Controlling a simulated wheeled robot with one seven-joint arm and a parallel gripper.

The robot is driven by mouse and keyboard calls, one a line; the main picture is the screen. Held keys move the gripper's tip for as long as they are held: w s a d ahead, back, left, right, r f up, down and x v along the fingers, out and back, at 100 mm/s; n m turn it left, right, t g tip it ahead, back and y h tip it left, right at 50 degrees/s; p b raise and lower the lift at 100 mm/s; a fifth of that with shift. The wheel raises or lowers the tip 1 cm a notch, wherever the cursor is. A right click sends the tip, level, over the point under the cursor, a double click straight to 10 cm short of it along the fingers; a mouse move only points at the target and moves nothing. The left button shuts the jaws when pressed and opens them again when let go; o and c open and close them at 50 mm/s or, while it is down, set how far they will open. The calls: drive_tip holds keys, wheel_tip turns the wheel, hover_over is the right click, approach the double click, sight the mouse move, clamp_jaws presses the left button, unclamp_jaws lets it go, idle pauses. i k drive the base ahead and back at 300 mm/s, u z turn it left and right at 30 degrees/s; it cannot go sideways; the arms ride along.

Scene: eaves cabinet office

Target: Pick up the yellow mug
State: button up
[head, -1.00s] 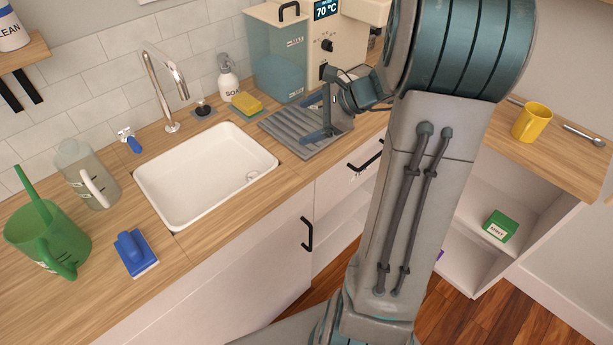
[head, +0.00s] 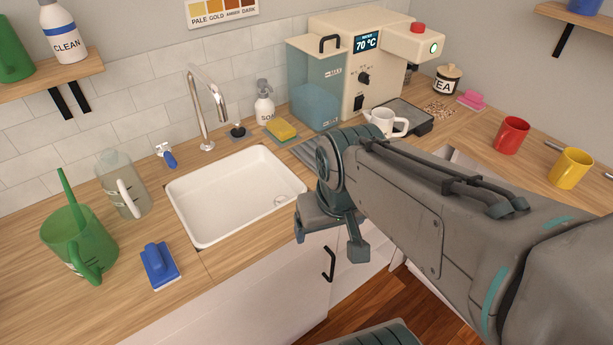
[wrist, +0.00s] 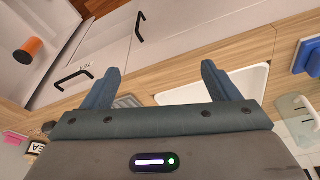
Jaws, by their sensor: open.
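My gripper (head: 328,240) is open and empty, in front of the sink's right front corner, well to the left of the mug. In the wrist view its two fingers (wrist: 160,70) are spread with nothing between them. I cannot make out the yellow mug in the wrist view.
A red mug (head: 512,135) stands just left of the yellow one. A white mug (head: 385,122) stands by the drink machine (head: 345,75). The sink (head: 235,195), a green watering can (head: 80,240) and a blue brush (head: 158,266) are on the left. A thin utensil lies near the yellow mug.

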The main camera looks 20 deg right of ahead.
sight(570, 167)
drive_tip(key=z, duration=1.85)
drive_tip(key=i, duration=0.9)
drive_tip(key=z, duration=0.55)
drive_tip(key=i, duration=0.45)
drive_tip(key=z, duration=0.45)
